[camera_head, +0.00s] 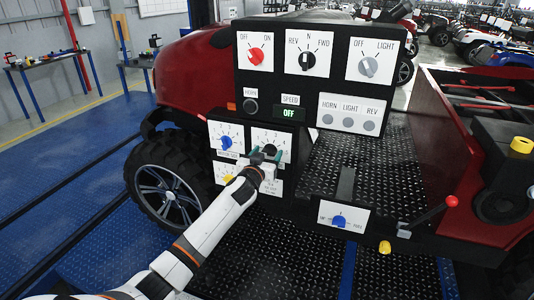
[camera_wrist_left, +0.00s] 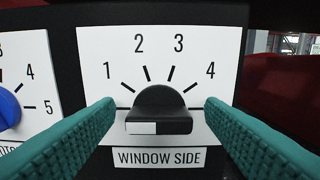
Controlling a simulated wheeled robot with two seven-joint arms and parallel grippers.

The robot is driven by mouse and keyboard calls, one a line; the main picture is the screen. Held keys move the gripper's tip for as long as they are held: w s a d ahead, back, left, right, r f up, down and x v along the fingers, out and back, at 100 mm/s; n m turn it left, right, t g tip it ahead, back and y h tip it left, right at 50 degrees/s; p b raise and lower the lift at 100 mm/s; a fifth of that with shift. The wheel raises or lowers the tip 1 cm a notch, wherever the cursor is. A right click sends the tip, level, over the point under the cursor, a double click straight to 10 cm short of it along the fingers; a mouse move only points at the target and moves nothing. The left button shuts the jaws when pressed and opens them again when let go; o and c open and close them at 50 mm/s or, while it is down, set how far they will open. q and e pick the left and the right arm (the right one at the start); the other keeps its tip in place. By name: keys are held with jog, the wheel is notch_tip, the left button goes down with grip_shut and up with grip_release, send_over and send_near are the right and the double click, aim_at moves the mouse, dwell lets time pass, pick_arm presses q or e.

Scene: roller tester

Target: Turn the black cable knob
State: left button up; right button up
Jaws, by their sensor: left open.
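The black knob (camera_wrist_left: 160,108) sits on a white plate marked 1 to 4, with a "WINDOW SIDE" label below it. Its front face has a white left part and a black right part. In the head view its plate (camera_head: 284,137) is in the lower panel, and the knob is largely hidden by my gripper. My left gripper (camera_head: 265,157) is open in front of this plate. In the left wrist view its green fingers (camera_wrist_left: 160,106) stand either side of the knob, with visible gaps; I cannot tell how near in depth. My right gripper is not in view.
A blue knob (camera_head: 226,143) is just left, and a yellow knob (camera_head: 230,178) is below it. Above are a red knob (camera_head: 255,57), another black knob (camera_head: 307,61) and a grey knob (camera_head: 369,67). A red-tipped lever (camera_head: 452,201) stands at the right.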

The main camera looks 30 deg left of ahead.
pick_arm(q)
jog(key=shift+w+a, duration=0.1)
jog(key=shift+w, duration=0.1)
jog(key=shift+c, duration=0.2)
jog(key=c, duration=0.9)
jog(key=shift+c, duration=0.2)
jog(key=m, duration=0.5)
jog(key=shift+m, duration=0.3)
jog(key=m, duration=0.5)
jog(key=shift+d+f, duration=0.15)
jog(key=shift+d, duration=0.1)
jog(key=m, duration=0.6)
jog(key=shift+f+p, duration=0.1)
jog(key=shift+p, duration=0.3)
jog(key=shift+f+m+p, duration=0.15)
jog(key=shift+m+p, duration=0.15)
jog(key=shift+m, duration=2)
